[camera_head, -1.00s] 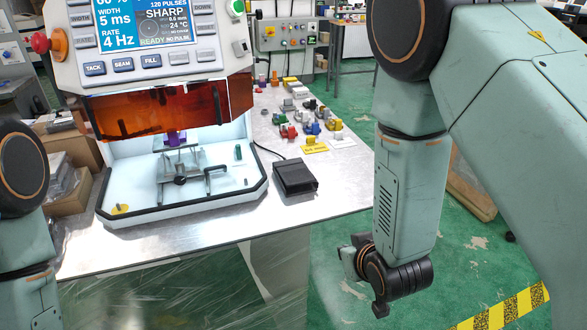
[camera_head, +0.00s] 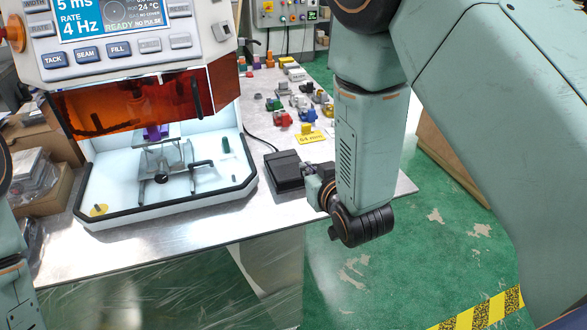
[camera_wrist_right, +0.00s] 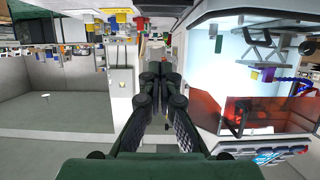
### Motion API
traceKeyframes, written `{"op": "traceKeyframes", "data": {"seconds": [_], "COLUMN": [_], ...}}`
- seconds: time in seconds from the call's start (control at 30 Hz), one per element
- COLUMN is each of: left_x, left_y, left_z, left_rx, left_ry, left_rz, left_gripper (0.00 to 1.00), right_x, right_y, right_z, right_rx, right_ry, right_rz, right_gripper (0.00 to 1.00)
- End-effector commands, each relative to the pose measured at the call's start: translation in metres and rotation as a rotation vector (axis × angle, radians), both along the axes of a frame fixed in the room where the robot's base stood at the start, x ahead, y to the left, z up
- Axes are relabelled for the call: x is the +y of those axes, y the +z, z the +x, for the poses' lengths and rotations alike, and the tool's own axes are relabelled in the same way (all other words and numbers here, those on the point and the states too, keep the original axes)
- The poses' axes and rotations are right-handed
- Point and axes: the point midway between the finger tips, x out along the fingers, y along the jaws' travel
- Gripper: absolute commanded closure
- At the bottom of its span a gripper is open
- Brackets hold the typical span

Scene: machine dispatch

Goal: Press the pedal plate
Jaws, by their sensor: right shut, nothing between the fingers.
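The black pedal (camera_head: 284,172) lies on the metal table to the right of the welding machine, its dark top plate facing up and a cable running from its back. My right gripper (camera_head: 317,173) is just right of the pedal in the head view, partly hidden by my own wrist; whether it touches the pedal cannot be told. In the right wrist view, the right gripper (camera_wrist_right: 160,72) has its two dark fingers together with nothing between them. I cannot make out the pedal in that view. My left gripper is out of view; only part of the left arm shows at the left edge.
The welding machine (camera_head: 165,208) with its orange shield (camera_head: 140,105) stands left of the pedal. The table's front edge is close. Cardboard boxes (camera_head: 45,195) stand at left.

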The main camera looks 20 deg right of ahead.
Motion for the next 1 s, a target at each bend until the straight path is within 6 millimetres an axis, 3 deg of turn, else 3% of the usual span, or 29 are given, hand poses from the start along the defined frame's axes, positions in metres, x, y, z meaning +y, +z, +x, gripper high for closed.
{"op": "traceKeyframes", "data": {"seconds": [0.33,0.9,1.0], "left_x": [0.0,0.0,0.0], "left_y": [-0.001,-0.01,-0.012], "left_z": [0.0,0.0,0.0], "left_rx": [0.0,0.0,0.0], "left_ry": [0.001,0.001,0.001], "left_rz": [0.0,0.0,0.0], "left_gripper": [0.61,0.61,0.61], "right_x": [0.001,0.003,0.003], "right_y": [-0.004,-0.035,-0.052], "right_z": [0.009,0.096,0.095], "right_rx": [0.0,0.0,0.007], "right_ry": [0.002,0.004,0.004], "right_rz": [0.001,0.0,0.0], "right_gripper": [1.0,1.0,1.0]}}
